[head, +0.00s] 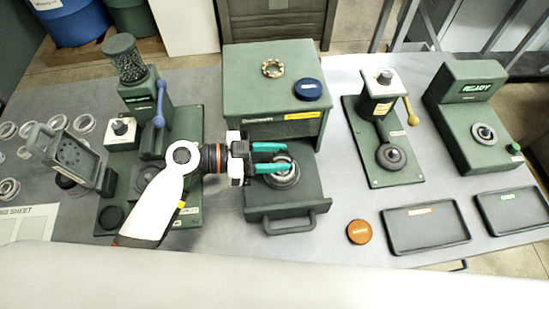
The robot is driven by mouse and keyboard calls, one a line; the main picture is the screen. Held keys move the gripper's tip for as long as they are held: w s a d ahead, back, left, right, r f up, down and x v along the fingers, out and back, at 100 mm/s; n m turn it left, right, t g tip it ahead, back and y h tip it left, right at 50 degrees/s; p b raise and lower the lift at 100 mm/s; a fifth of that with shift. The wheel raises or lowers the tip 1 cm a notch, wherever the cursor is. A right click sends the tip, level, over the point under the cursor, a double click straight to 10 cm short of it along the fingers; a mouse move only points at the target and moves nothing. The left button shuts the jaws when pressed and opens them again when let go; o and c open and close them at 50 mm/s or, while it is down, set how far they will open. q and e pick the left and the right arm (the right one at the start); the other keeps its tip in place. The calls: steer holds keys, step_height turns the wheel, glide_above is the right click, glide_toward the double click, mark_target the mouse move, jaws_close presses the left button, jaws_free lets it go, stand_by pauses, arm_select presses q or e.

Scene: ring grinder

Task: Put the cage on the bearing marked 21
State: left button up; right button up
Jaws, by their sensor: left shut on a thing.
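A brass-coloured ring with holes, which looks like the cage (272,68), lies on top of the green cabinet (240,82). The cabinet's drawer (257,199) is pulled out, and a metal bearing ring (284,181) shows over it. My left gripper (286,157), with teal fingers, reaches in from the left over the drawer and is shut on this ring; the fingers hide part of it. I cannot tell whether the ring rests in the drawer or is lifted. No number 21 is readable on any bearing. My right gripper is not in view.
A dark blue round lid (308,89) lies near the cage. A lever press (390,157) and a READY station (470,105) stand right. Two dark trays (427,247) (515,231) and an orange disc (359,232) lie in front. Several rings (84,123) lie far left.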

arm_select(q)
step_height(320, 180, down, 2)
steer(key=shift+f+p, duration=0.1)
steer(key=shift+p, duration=0.25)
steer(key=shift+f, duration=0.2)
steer(key=shift+f+b, duration=0.2)
steer(key=shift+b, duration=0.1)
steer(key=o, duration=0.9)
steer(key=shift+r, duration=0.1)
steer(key=shift+o, duration=0.2)
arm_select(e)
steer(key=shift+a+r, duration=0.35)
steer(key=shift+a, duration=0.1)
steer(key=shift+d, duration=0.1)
